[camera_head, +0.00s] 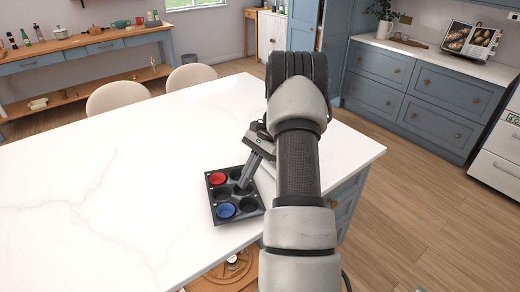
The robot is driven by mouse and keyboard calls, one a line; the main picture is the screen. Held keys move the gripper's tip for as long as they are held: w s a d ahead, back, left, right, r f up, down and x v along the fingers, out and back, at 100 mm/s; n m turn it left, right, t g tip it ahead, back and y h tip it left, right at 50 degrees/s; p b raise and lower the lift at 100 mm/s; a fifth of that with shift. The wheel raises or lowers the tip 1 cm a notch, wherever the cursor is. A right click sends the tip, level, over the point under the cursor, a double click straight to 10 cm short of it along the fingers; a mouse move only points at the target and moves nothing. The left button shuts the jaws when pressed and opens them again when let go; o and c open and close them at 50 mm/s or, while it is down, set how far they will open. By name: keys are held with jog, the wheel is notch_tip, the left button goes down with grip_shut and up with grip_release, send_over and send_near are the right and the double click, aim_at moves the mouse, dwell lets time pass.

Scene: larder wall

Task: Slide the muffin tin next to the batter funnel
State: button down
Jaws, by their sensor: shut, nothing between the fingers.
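The muffin tin (222,193) is dark, with several cups, and lies flat on the white counter near its front edge. A red cup or liner (217,178) sits in its far left hollow and a blue one (226,210) in its near left hollow. My gripper (243,185) points down at the tin's right side, shut and empty. Its fingertips appear at or just above a right-hand cup; I cannot tell whether they touch. I cannot make out a batter funnel; my arm hides part of the counter's right side.
The white counter (90,190) is clear to the left of the tin. Its front edge lies close below the tin. Two beige chairs (118,95) stand along the far side. A blue side table (85,52) with bottles and pots is at the back left.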

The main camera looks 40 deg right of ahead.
jog(key=v, duration=1.4)
jog(key=shift+d, duration=0.25)
jog(key=shift+r, duration=0.15)
jog(key=s+a+r+n+t+h, duration=0.1)
jog(key=s+a+r+n+h, duration=0.2)
jog(key=a+r, duration=0.5)
jog(key=s+a+r+n+t+h, duration=0.15)
jog(key=a+r+n, duration=0.25)
jog(key=a+r, duration=0.5)
jog(key=s+a+f+n+t+h+p, duration=0.1)
jog(key=s+a+f+n+t+h, duration=0.1)
jog(key=s+a+n, duration=0.8)
jog(key=s+a+t, duration=0.1)
jog(key=s+a, duration=0.3)
jog(key=s, duration=0.2)
jog(key=shift+s, duration=0.2)
jog(key=shift+a+f+t+h, duration=0.1)
jog(key=shift+t+h, duration=0.15)
